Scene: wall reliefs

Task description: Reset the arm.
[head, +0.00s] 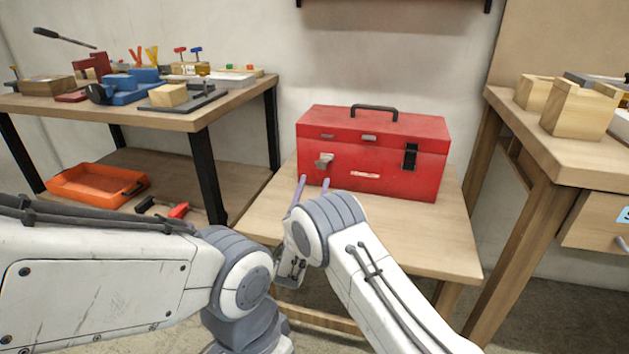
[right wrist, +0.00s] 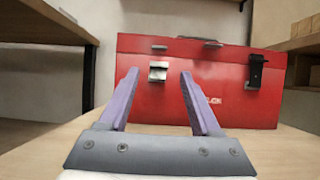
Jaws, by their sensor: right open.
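A red toolbox (head: 375,145) stands closed on a low wooden table (head: 400,235), with a dark handle on its lid. It has a silver latch (head: 324,160) at front left and a black latch (head: 410,157) at front right. The toolbox (right wrist: 225,95) also fills the middle of the right wrist view. My right gripper (head: 311,187) is in front of the toolbox's left part, partly hidden by my own arm. In the wrist view its two purple fingers (right wrist: 155,95) are apart with nothing between them, below the silver latch (right wrist: 158,71). My left gripper is not in view.
A workbench (head: 190,122) at left holds several blocks and tools. An orange tray (head: 97,185) and a red-handled tool (head: 178,210) lie on its lower shelf. The low table's right front is clear.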

